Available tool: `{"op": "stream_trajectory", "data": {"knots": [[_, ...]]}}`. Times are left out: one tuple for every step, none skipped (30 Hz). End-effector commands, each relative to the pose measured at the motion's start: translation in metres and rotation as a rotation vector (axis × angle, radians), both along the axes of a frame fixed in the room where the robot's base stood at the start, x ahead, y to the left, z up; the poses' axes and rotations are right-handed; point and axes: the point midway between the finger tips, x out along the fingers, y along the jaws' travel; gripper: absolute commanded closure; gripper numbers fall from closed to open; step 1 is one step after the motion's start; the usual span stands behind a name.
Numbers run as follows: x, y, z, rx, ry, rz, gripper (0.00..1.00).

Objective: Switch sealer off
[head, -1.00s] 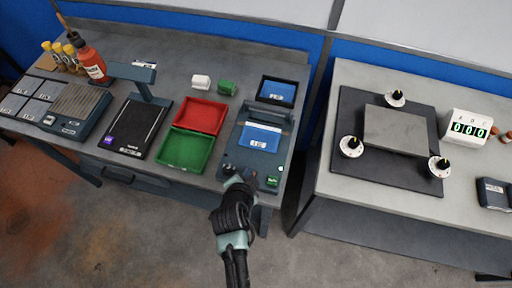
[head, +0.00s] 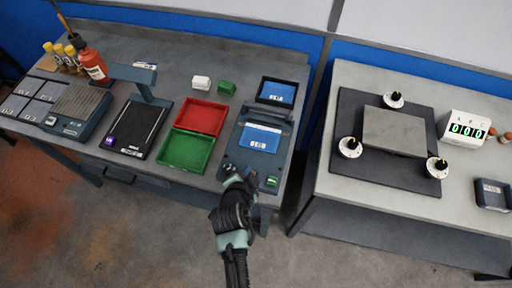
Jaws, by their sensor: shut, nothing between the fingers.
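My gripper (head: 236,178) is shut and empty at the front edge of the sealer, left of the switch. I cannot tell whether its fingertips touch the sealer.
Red (head: 200,117) and green (head: 186,150) trays lie left of the sealer, with a black scale-like device (head: 134,128) beyond them. A gap separates this bench from the right bench, which holds a dark plate (head: 348,115) and a counter (head: 465,129) reading 000.

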Motion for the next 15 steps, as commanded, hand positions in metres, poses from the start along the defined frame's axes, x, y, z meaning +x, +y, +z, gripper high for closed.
{"op": "stream_trajectory", "data": {"knots": [[0.0,0.0,0.003,0.0,0.0,0.0,1.0],[0.0,0.0,0.004,0.0,0.0,0.0,1.0],[0.0,0.0,0.008,0.0,0.0,0.0,1.0],[0.0,0.0,0.01,0.0,0.0,0.0,1.0],[0.0,0.0,0.013,0.0,0.0,0.0,1.0],[0.0,0.0,0.018,0.0,0.0,0.0,1.0],[0.0,0.0,0.021,0.0,0.0,0.0,1.0],[0.0,0.0,0.024,0.001,0.0,-0.001,1.0],[0.0,0.0,0.028,0.0,0.001,-0.001,1.0],[0.0,0.0,0.031,0.0,0.001,-0.001,1.0],[0.0,0.0,0.034,0.0,0.001,-0.001,1.0],[0.0,0.0,0.038,0.0,0.001,-0.001,1.0],[0.0,0.0,0.041,0.001,0.0,-0.001,1.0],[0.0,0.0,0.044,0.001,0.0,-0.001,1.0],[0.0,0.0,0.048,0.001,0.0,-0.001,1.0]]}}
